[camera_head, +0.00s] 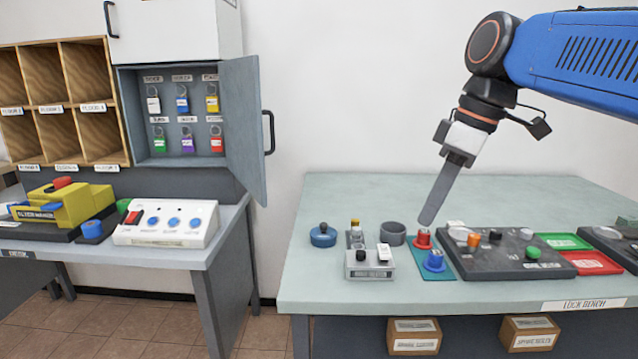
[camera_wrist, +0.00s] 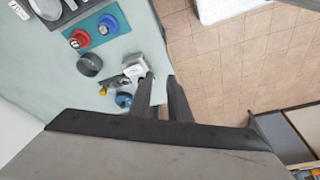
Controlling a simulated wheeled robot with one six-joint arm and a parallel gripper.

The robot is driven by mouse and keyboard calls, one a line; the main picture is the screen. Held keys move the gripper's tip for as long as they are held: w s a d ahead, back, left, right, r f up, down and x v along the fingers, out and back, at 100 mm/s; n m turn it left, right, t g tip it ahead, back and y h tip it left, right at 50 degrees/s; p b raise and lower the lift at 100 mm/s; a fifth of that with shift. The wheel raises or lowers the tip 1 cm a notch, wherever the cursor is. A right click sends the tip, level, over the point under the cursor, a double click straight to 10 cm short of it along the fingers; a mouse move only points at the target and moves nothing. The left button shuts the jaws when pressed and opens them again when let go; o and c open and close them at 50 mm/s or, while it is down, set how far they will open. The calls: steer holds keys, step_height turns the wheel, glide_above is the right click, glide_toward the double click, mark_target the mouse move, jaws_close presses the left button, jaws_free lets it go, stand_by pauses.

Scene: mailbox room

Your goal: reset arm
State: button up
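My gripper (camera_head: 427,220) hangs from the blue arm over the lock bench (camera_head: 330,210), its fingers slanting down to the left. In the head view its tips appear just above the red knob piece (camera_head: 422,240); the height gap is hard to tell. In the wrist view my gripper (camera_wrist: 162,77) shows two dark fingers with an empty gap between them, over the bench's edge.
On the bench are a blue round piece (camera_head: 323,236), a grey ring (camera_head: 392,233), a silver block (camera_head: 369,263), a blue knob piece (camera_head: 434,262), a dark panel (camera_head: 500,262), and green (camera_head: 563,242) and red (camera_head: 597,263) trays. An open key cabinet (camera_head: 243,125) stands left.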

steer(key=s+d+f+m+t+h, duration=0.1)
steer(key=s+d+f+m, duration=0.2)
steer(key=f, duration=0.5)
steer(key=s+d+f+m+t+h, duration=0.1)
steer(key=s+d+f+m, duration=0.2)
steer(key=f, duration=0.6)
steer(key=s+d+f+m+t+h, duration=0.1)
steer(key=s+d+f+m, duration=0.2)
steer(key=s+f+m, duration=0.2)
step_height(320, 180, down, 4)
steer(key=shift+s+d+r+m, duration=0.2)
steer(key=shift+s+d+m, duration=0.15)
steer(key=shift+s, duration=0.25)
